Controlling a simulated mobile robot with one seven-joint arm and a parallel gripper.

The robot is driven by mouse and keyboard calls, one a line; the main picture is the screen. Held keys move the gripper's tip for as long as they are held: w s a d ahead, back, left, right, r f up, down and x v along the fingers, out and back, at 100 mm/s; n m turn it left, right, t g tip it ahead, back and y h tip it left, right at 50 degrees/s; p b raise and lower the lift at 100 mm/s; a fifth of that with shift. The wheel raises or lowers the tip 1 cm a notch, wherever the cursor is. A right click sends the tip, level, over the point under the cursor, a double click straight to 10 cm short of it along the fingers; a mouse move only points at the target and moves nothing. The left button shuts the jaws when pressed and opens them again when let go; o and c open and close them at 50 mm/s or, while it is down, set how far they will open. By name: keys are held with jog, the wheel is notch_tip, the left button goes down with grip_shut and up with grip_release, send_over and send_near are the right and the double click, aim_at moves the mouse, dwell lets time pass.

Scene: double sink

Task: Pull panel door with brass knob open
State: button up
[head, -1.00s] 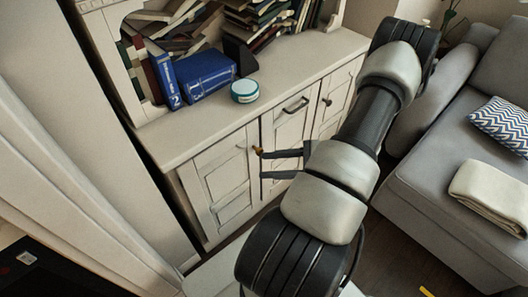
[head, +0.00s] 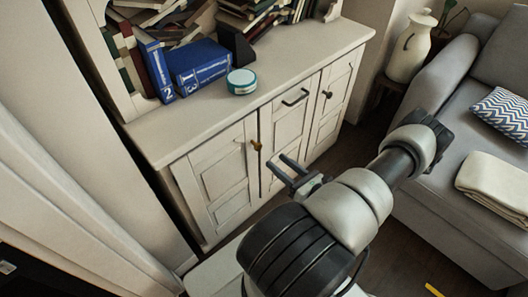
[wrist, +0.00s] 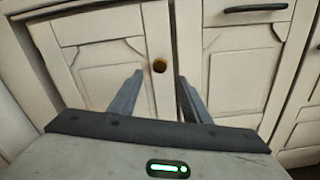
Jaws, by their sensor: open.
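The panel door (head: 218,178) is the left one on the cream cabinet and looks closed, flush with its neighbour. Its brass knob (head: 256,145) sits at the upper right edge of the door. In the wrist view the knob (wrist: 159,66) appears between and just beyond my fingertips. My gripper (head: 277,169) is open and empty, in front of the cabinet and slightly below and right of the knob in the head view. Both fingers also show in the wrist view (wrist: 160,77), spread apart, with a gap between them and the knob.
Blue books (head: 200,64) and a round tin (head: 241,82) stand on the cabinet top. A grey sofa (head: 440,170) is at the right.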

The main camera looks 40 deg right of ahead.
aim_at(260, 148)
jog(key=w, duration=0.5)
jog(key=w+b, duration=0.1)
jog(key=w, duration=0.2)
jog(key=shift+w+a, duration=0.1)
jog(key=shift+a, duration=0.2)
jog(key=shift+c, duration=0.2)
grip_shut()
